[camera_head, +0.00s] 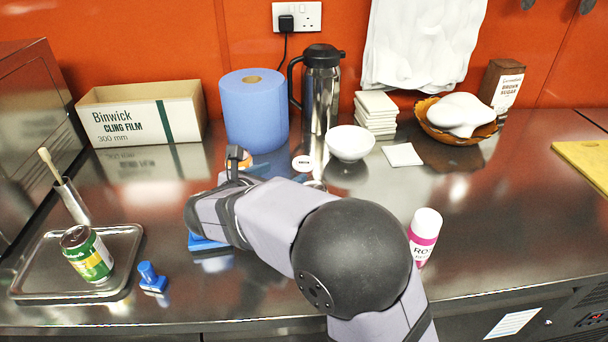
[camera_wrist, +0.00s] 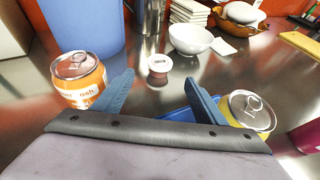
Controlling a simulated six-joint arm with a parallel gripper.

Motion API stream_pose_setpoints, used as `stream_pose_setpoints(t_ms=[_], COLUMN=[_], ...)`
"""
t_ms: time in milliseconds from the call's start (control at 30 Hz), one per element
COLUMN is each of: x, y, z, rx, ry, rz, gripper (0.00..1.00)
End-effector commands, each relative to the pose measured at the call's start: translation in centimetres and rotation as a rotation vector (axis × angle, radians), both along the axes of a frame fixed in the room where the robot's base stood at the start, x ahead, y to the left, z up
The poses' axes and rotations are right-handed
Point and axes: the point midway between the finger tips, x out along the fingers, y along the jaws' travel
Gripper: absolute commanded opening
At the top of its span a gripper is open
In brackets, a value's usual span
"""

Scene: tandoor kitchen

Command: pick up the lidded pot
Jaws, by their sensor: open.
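In the wrist view the pot appears between and just beyond the fingertips, with no contact visible.
An orange can (camera_wrist: 80,78) stands close to the left finger and a yellow can (camera_wrist: 250,112) close to the right. A blue object (camera_wrist: 178,115) lies between the fingers, partly hidden. The blue paper roll (camera_head: 253,110), steel flask (camera_head: 320,90) and white bowl (camera_head: 349,143) stand behind.

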Motion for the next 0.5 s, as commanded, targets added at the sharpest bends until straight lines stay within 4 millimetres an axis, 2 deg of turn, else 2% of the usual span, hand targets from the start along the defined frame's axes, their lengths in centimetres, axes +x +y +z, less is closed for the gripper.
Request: stream_pose_setpoints(t_ms=[233, 500], x=[0.4, 3.4], y=[-0.3, -2.1], z=[-0.3, -1.7], rx=[-0.009, -0.009], ry=[0.005, 0.006], rz=[0.0, -0.002], gripper=[0.65, 0.65])
